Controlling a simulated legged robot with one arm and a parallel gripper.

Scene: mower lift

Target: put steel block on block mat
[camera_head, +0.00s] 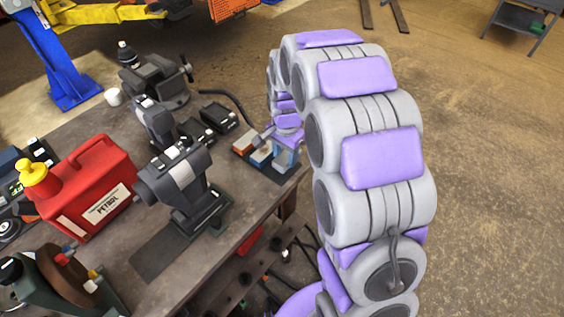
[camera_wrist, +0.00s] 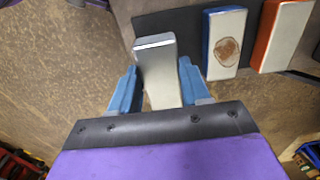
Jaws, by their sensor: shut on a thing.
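My gripper (camera_wrist: 157,68) has two blue fingers closed on the sides of the steel block (camera_wrist: 159,82), a pale grey metal bar. The block's far end overlaps the dark block mat (camera_wrist: 188,32) in the wrist view. I cannot tell whether it touches the mat. In the head view my gripper (camera_head: 286,153) is at the table's right edge, beside the mat (camera_head: 267,171), and the steel block is hard to make out there.
A blue-sided block with a brown spot (camera_wrist: 225,42) and an orange-sided block (camera_wrist: 283,36) lie on the mat right of the steel block. On the table (camera_head: 245,215) stand a dark vise-like tool (camera_head: 180,180) and a red petrol can (camera_head: 88,187). Open floor lies to the right.

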